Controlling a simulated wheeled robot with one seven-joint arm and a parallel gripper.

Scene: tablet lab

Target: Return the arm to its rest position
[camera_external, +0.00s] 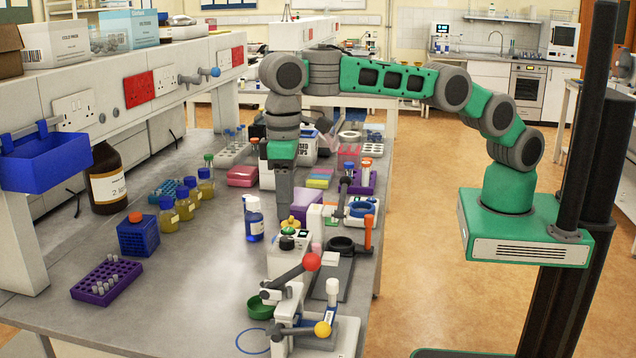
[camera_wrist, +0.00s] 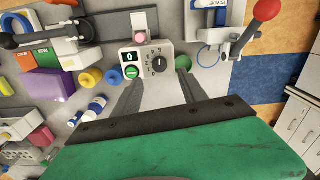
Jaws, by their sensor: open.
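My green and grey arm (camera_external: 385,78) reaches from its base at the right, out over the bench, and bends down at the far end. My gripper (camera_external: 284,202) points down above the bench clutter in the external view. In the wrist view my gripper (camera_wrist: 158,82) shows two dark fingers spread apart, with nothing held between them. Beyond the fingers is a white device with a dial (camera_wrist: 160,64) and a green button. The same device (camera_external: 290,240) stands just below my gripper in the external view. The exact gap between the fingertips and the device cannot be told.
A red-knobbed lever (camera_external: 311,262) and a yellow-knobbed lever (camera_external: 322,329) stand in front of the device. A blue-labelled bottle (camera_external: 254,219) is close on the left. A shelf with a blue bin (camera_external: 45,160) runs along the left. Open floor lies right of the bench.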

